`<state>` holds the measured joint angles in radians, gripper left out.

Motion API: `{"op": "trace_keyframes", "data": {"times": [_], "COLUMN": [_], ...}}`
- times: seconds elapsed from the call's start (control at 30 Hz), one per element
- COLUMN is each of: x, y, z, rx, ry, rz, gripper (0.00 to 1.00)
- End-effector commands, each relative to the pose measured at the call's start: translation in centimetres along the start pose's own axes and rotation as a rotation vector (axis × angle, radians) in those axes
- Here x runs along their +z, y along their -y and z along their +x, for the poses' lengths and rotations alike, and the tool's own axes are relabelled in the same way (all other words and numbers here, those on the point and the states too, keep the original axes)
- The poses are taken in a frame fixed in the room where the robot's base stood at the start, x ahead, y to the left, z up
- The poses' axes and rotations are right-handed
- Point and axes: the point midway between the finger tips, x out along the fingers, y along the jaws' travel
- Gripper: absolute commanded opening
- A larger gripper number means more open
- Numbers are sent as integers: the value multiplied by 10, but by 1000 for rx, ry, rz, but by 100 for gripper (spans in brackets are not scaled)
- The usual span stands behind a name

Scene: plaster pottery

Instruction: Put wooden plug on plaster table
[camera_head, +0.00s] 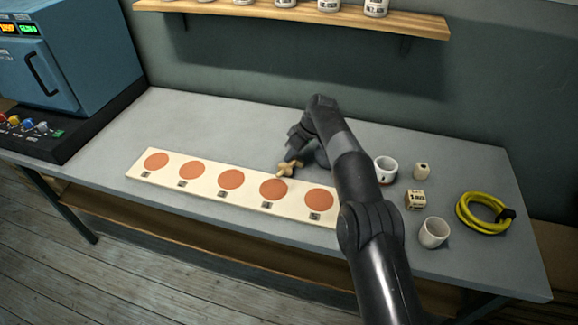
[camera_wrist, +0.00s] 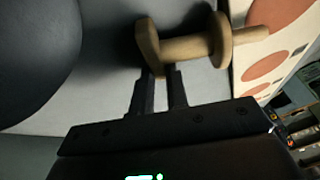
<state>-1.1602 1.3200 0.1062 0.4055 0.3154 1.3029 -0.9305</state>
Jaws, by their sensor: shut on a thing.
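The wooden plug (camera_head: 289,169) is a light brown spool-like piece with wide flanges and a thinner stem. My gripper (camera_head: 292,158) is shut on it, just behind the board with orange discs. In the wrist view the plug (camera_wrist: 185,47) lies crosswise at the tips of my gripper (camera_wrist: 161,76), one end reaching over the board's edge. I cannot tell whether the plug touches the table below. The grey table (camera_head: 235,125) has bare surface behind the board. My arm hides part of the board's right end.
The cream board (camera_head: 206,184) with several orange discs lies along the front. A white cup (camera_head: 385,169), a small beige piece (camera_head: 422,171), a labelled block (camera_head: 415,200), another cup (camera_head: 434,233) and a yellow coil (camera_head: 484,213) stand right. A blue kiln (camera_head: 75,60) is at left.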

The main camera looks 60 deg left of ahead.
Motion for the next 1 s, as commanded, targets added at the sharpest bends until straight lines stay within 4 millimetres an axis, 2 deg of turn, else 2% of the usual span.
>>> {"op": "trace_keyframes", "data": {"times": [0.37,0.67,1.0], "x": [-2,-15,-1], "y": [1,6,4], "z": [-6,-36,-58], "rx": [1,2,0], "ry": [0,-2,0], "rz": [-1,-1,2], "gripper": [0,0,0]}}
